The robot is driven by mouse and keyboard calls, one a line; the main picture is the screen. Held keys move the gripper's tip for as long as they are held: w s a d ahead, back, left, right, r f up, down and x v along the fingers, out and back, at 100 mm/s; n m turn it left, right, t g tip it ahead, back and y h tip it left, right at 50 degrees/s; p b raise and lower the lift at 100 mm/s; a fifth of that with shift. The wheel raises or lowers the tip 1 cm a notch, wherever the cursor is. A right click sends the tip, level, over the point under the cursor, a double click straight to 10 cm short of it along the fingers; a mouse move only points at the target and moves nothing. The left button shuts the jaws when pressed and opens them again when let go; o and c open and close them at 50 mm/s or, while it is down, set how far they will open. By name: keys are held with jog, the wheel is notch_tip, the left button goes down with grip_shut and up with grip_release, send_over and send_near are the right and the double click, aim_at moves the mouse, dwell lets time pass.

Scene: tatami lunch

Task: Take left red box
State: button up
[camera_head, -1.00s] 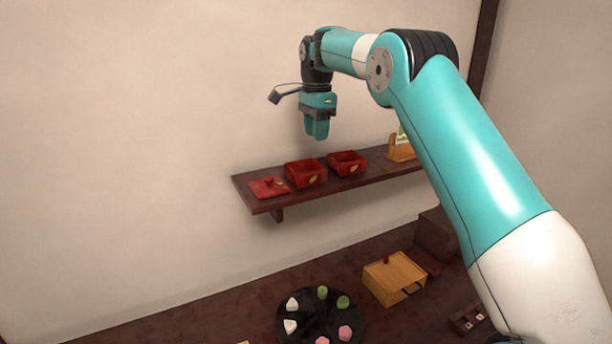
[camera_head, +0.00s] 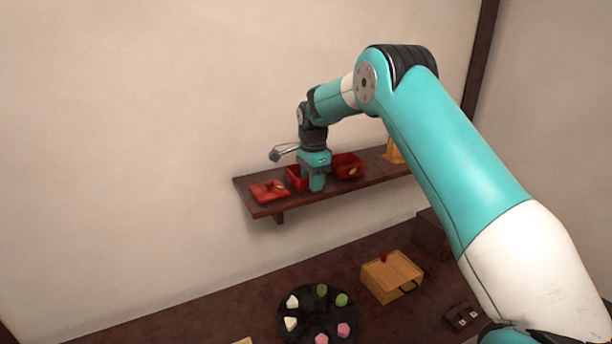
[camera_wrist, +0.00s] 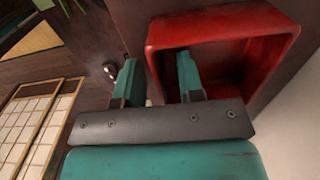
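The left red box (camera_head: 292,181) sits on the dark wall shelf, partly hidden behind my gripper (camera_head: 316,187). In the wrist view, the red box (camera_wrist: 225,24) is open-topped and looks empty where its inside shows. My gripper (camera_wrist: 158,76) is open there, with one finger inside the box and the other outside, so the near box wall is between them. I cannot tell whether either finger touches the wall.
The shelf (camera_head: 237,186) also holds a red lid (camera_head: 269,191) on the left and a second red box (camera_head: 350,164) close on the right. Below are a wooden box (camera_head: 391,273) and a round black tray (camera_head: 318,311) with several sweets.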

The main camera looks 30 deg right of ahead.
grip_shut()
